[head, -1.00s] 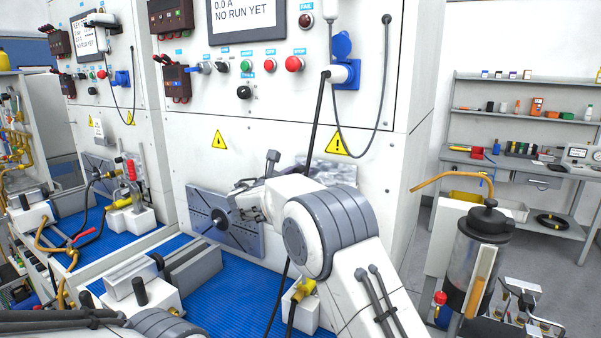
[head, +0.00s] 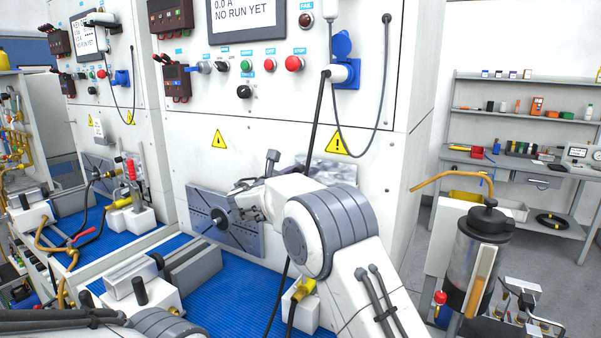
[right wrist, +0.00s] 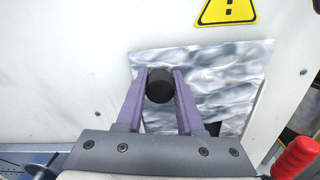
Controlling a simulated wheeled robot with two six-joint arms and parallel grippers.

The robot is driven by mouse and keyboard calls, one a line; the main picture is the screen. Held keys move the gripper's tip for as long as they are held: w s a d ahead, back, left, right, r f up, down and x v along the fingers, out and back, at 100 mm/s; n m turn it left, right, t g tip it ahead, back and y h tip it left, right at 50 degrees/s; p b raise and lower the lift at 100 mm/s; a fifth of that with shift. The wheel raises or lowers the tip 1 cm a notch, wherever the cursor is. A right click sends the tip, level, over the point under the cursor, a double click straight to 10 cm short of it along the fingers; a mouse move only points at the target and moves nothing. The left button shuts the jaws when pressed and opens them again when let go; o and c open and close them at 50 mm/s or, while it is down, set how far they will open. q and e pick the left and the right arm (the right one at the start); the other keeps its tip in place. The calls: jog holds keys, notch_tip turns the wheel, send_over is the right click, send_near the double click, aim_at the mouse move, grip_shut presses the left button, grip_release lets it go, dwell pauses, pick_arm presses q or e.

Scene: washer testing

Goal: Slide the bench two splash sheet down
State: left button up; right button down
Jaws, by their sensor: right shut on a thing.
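The splash sheet is a clear, rippled grey panel (right wrist: 205,85) against the white bench front in the right wrist view. In the head view only a part of the sheet (head: 335,168) shows behind my right arm. A round black knob (right wrist: 160,86) stands out from the sheet. My right gripper (right wrist: 160,80) is shut on this knob, one purple finger on each side. My left gripper is out of view.
A grey slotted plate (head: 222,222) is fixed to the bench front, left of the sheet. Below lies a blue ribbed mat (head: 232,295) with a grey clamp block (head: 190,268) and a yellow-handled valve (head: 304,290). A black cable hangs from the blue socket (head: 343,72).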

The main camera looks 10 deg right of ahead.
dwell(0.6)
notch_tip(320, 180, down, 13)
jog(key=b, duration=1)
jog(key=shift+r, duration=0.15)
jog(key=c, duration=0.5)
grip_release()
jog(key=shift+r, duration=0.1)
jog(key=b+v, duration=0.2)
jog(key=v, duration=0.8)
jog(key=shift+s+a+b, duration=0.15)
jog(key=shift+s+b, duration=0.05)
jog(key=shift+b, duration=0.15)
